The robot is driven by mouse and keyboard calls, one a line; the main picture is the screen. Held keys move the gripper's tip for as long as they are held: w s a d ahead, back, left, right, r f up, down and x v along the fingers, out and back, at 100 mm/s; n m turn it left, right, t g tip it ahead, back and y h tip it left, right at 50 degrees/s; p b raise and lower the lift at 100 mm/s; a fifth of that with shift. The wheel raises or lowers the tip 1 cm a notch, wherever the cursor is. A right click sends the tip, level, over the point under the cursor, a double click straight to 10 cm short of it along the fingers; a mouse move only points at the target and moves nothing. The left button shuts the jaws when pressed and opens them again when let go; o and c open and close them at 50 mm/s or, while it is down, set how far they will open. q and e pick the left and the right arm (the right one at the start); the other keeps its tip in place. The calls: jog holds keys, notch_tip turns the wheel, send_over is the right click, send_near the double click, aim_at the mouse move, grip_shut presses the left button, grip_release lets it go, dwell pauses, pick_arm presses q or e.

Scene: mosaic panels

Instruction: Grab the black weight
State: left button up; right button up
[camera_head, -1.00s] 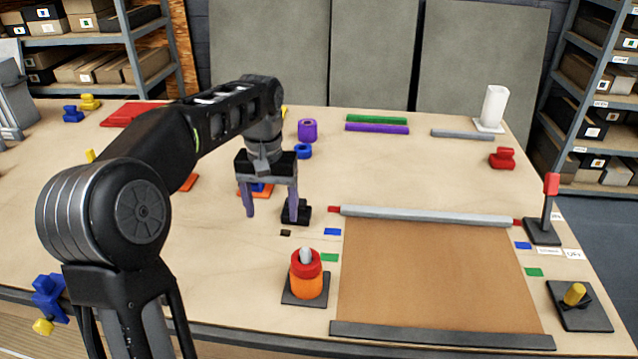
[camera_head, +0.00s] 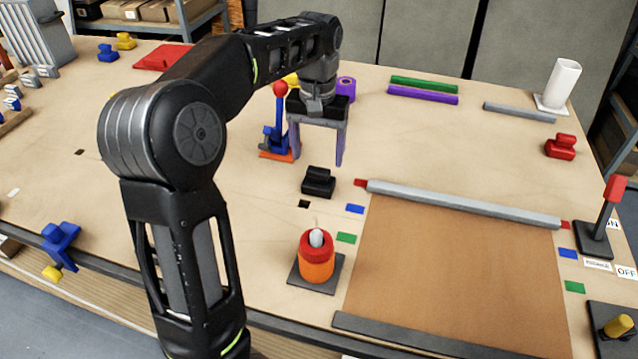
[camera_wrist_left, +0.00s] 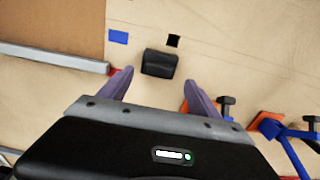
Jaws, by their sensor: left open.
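The black weight (camera_head: 318,182) stands on the wooden table, left of the grey roller's red end. It is a dark block with a rounded top part. My left gripper (camera_head: 318,162) is open and empty, its two purple fingers pointing down above and behind the weight in the head view. In the left wrist view the weight (camera_wrist_left: 160,63) lies ahead of the open fingertips (camera_wrist_left: 158,78), roughly centred between them, with neither finger seen touching it. My right gripper is not in view.
A blue and orange device with a red-knobbed lever (camera_head: 279,125) stands close left of the gripper. An orange-red cylinder (camera_head: 316,258) stands in front of the weight. The grey roller (camera_head: 460,203) and brown sheet (camera_head: 450,270) lie right. Table left of the weight is mostly clear.

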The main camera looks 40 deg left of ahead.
aim_at(319, 169)
pick_arm(q)
jog(key=shift+f, duration=0.2)
jog(key=shift+d+f+p, duration=0.1)
jog(key=shift+f+p, duration=0.55)
jog(key=shift+f, duration=1.9)
jog(key=shift+c, duration=0.2)
grip_shut()
jog(key=shift+r, duration=0.1)
